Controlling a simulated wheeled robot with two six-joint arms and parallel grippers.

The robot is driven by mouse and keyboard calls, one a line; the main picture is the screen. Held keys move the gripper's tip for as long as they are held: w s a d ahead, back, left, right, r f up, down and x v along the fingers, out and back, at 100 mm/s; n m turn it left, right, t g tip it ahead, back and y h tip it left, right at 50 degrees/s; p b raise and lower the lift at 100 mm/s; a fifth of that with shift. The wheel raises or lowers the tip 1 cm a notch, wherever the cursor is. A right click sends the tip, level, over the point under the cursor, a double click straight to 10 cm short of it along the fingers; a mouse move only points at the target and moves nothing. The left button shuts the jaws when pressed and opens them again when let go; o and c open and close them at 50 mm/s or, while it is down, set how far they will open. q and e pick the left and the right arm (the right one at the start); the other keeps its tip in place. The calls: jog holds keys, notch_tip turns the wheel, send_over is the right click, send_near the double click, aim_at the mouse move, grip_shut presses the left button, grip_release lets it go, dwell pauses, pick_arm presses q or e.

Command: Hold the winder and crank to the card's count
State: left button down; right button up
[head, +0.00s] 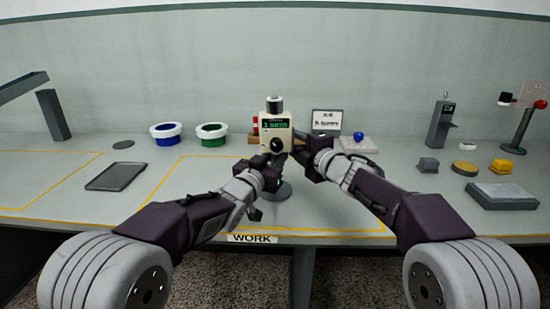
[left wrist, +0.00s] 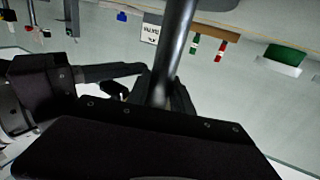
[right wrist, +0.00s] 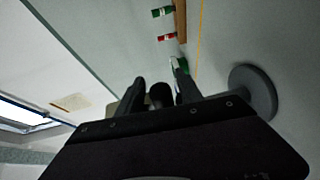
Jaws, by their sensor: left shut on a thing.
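The winder (head: 276,133) is a beige box with a green display and black dial, on a post above a round base (head: 280,190). The display seems to read 1, its word blurred. My left gripper (head: 268,166) is shut on the grey post (left wrist: 172,55), below the box. My right gripper (head: 303,150) is at the winder's right side. In the right wrist view its fingers stand apart around a dark crank knob (right wrist: 160,95), with gaps beside it. The card (head: 326,121) stands behind right; its small text is not clearly legible.
Blue (head: 166,134) and green (head: 212,134) tubs stand back left, with a dark tray (head: 116,176) in front. Small blocks and a grey scale-like box (head: 502,195) lie far right.

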pick_arm(q)
jog(key=shift+f, duration=0.35)
pick_arm(e)
jog(key=shift+d+f, duration=0.1)
pick_arm(q)
jog(key=c, duration=1.4)
grip_release()
jog(key=shift+c, duration=0.2)
jog(key=o, duration=0.4)
jog(key=shift+w+r, duration=0.1)
pick_arm(e)
jog(key=v, duration=1.2)
pick_arm(q)
jog(key=shift+r, duration=0.1)
